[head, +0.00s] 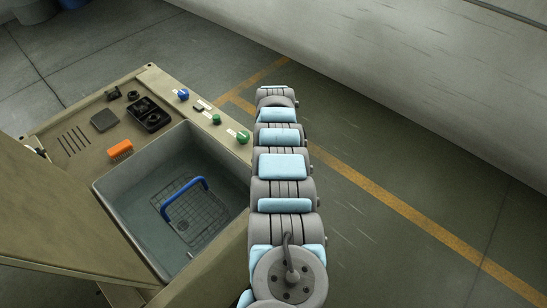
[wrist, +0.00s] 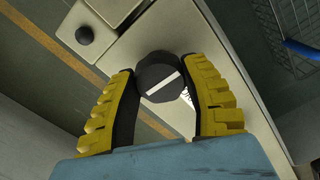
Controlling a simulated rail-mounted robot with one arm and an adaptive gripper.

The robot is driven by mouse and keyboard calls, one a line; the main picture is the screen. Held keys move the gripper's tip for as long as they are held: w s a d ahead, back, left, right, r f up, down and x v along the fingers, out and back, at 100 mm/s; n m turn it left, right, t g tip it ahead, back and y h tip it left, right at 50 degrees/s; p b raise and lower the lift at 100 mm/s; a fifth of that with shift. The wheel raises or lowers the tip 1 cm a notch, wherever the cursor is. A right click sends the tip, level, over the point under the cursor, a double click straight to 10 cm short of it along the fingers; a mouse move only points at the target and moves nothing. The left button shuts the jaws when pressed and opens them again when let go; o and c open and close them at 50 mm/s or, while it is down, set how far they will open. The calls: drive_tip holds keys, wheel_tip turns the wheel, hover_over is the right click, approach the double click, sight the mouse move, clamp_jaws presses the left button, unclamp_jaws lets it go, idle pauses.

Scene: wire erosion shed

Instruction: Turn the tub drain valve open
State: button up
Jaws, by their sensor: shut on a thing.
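In the wrist view a dark round knob (wrist: 157,68) with a white stripe across its face sits between the fingers of my gripper (wrist: 164,84). The yellow-backed fingers are shut on it, one on each side. The stripe runs slantwise, rising to the right. No label is readable, so I cannot tell from a marking that this is the drain valve. In the head view the grey tub (head: 122,190) stands open in the beige machine, left of my arm. My arm hides the knob and gripper there.
A wire rack (head: 212,207) with a blue handle (head: 185,195) lies in the tub. Blue (head: 183,95) and green (head: 216,119) knobs line the machine's rim; an orange block (head: 120,149) lies on its top. In the wrist view a grey button (wrist: 85,34) is near the knob.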

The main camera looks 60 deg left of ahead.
drive_tip(key=o, duration=1.2)
drive_tip(key=shift+o, duration=0.2)
drive_tip(key=shift+r, duration=0.1)
wheel_tip(320, 180, up, 12)
